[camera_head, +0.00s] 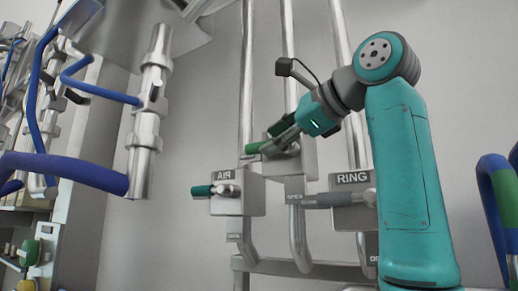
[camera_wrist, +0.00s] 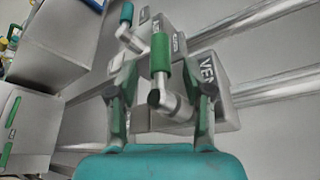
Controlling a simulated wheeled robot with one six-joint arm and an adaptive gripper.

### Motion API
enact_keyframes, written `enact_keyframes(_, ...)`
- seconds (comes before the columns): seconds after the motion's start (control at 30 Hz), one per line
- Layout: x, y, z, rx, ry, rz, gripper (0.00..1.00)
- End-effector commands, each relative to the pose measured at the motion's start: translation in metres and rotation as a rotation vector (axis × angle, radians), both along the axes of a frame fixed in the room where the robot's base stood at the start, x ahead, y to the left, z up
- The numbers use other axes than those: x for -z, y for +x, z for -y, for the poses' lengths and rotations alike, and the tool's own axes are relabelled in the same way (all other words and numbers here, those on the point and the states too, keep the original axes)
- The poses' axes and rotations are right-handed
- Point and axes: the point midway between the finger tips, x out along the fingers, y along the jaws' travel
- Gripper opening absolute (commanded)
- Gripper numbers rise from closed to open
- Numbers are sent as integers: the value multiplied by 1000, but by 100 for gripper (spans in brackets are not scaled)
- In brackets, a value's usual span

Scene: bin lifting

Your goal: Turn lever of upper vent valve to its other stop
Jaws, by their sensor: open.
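The upper vent valve is a grey box (camera_head: 300,158) on the middle pipe, and part of its "VEN" lettering shows in the wrist view (camera_wrist: 207,72). Its lever has a green handle (camera_head: 254,148) that points left in the head view. In the wrist view the green handle (camera_wrist: 161,55) points up from a metal pivot. My gripper (camera_head: 287,130) is at this valve. In the wrist view my gripper (camera_wrist: 165,88) is open, with one finger on each side of the lever. Gaps show between the fingers and the lever. My gripper partly hides the valve in the head view.
The AIR valve (camera_head: 240,196) with a teal lever (camera_head: 203,190) sits below left. The RING valve (camera_head: 352,205) with a grey lever (camera_head: 322,200) sits below right. Blue-handled pipework (camera_head: 70,168) stands at left. Vertical pipes run along the wall.

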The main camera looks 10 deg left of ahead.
Motion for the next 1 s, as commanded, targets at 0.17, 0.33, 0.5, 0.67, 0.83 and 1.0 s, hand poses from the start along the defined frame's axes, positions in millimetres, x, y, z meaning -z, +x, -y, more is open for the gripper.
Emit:
enact_keyframes(0.17,6,17,-22,-2,-1,-2,51)
enact_keyframes(0.33,9,27,-34,-1,0,0,51)
enact_keyframes(0.5,11,31,-38,1,-1,0,51)
enact_keyframes(0.67,11,31,-38,1,-1,1,51)
enact_keyframes(0.83,11,31,-38,0,-1,1,23)
enact_keyframes(1.0,11,31,-38,0,-1,1,0)
